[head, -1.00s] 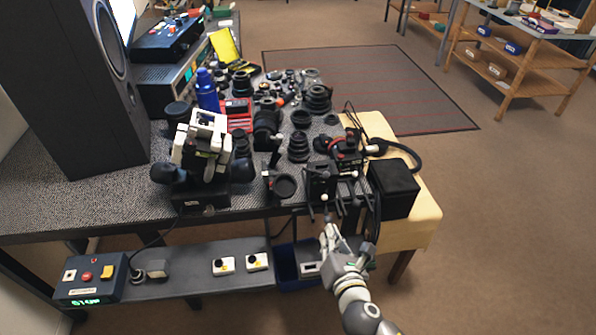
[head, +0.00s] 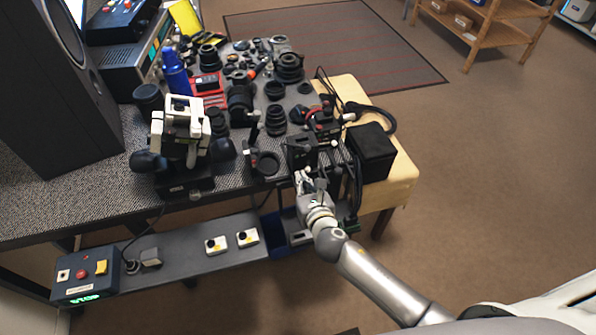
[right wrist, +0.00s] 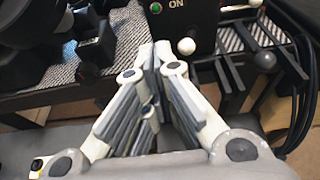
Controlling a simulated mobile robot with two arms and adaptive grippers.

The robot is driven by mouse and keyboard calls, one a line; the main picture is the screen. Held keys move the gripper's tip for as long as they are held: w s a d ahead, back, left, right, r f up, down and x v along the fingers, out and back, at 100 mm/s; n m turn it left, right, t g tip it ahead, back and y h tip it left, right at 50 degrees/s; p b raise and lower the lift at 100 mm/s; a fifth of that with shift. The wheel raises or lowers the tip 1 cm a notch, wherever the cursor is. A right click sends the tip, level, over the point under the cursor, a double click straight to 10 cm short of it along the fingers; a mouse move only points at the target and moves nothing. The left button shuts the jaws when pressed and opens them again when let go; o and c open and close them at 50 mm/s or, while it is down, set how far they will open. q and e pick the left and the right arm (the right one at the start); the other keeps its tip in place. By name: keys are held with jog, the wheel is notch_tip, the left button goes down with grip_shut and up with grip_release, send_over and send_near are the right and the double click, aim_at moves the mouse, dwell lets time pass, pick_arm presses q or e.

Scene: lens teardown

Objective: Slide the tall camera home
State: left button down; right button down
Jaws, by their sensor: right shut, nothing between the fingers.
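I cannot tell for sure which thing is the tall camera. A tall black barrel-shaped body (head: 241,103) stands among the lenses on the table. A white and black device (head: 181,130) with dark side knobs stands upright on a black base to its left. My right gripper (head: 303,176) is at the table's front edge, just in front of a black box (head: 301,150). In the right wrist view its fingers (right wrist: 153,62) are together and empty, below the box's green ON button (right wrist: 155,8) and white-tipped lever (right wrist: 186,46). My left gripper is out of view.
Several black lenses and small parts crowd the table (head: 75,200). A black slotted rack (right wrist: 238,68) hangs right of the box. A black cube (head: 371,152) sits on a yellow surface (head: 398,180). A lower shelf (head: 180,250) holds small white switches.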

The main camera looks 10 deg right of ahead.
aim_at(295, 160)
jog(key=shift+w, duration=1.95)
jog(key=shift+w, duration=0.1)
jog(key=w, duration=0.4)
jog(key=shift+w+a+p, duration=0.1)
jog(key=shift+w+p, duration=0.25)
jog(key=shift+r, duration=0.25)
